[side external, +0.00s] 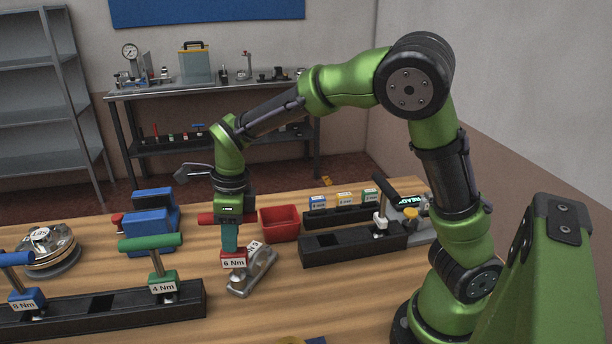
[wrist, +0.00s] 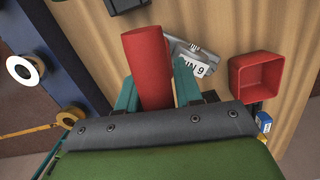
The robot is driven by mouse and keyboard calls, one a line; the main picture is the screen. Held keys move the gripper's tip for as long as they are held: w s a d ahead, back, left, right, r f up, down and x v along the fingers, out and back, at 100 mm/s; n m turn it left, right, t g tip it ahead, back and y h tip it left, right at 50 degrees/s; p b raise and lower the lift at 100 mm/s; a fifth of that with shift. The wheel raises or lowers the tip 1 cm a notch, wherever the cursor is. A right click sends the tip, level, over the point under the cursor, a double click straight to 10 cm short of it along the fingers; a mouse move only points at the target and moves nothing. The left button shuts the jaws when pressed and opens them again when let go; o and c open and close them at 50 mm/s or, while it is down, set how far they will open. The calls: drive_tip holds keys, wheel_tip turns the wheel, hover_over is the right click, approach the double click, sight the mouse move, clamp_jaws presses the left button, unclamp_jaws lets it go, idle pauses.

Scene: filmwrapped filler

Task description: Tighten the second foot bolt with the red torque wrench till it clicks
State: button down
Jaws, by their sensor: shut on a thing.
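My gripper (side external: 230,240) is shut on the red torque wrench (side external: 233,260), which is labelled 6 Nm. In the wrist view, the red handle (wrist: 147,70) lies between the teal fingers of my gripper (wrist: 155,90). The wrench head is at the left end of a grey metal foot (side external: 262,270), which bears a white label. The foot also shows in the wrist view (wrist: 190,48), partly behind a finger.
A black rack (side external: 190,297) holds a blue 8 Nm wrench (side external: 25,300) and a green 4 Nm wrench (side external: 163,284), with an empty slot between. A red bin (side external: 279,223) stands right of my gripper. A blue device (side external: 150,240) stands left. A display (side external: 410,201) reads READY.

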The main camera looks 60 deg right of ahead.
drive_tip(key=shift+m, duration=0.6)
drive_tip(key=shift+n, duration=0.3)
drive_tip(key=shift+r, duration=3.05)
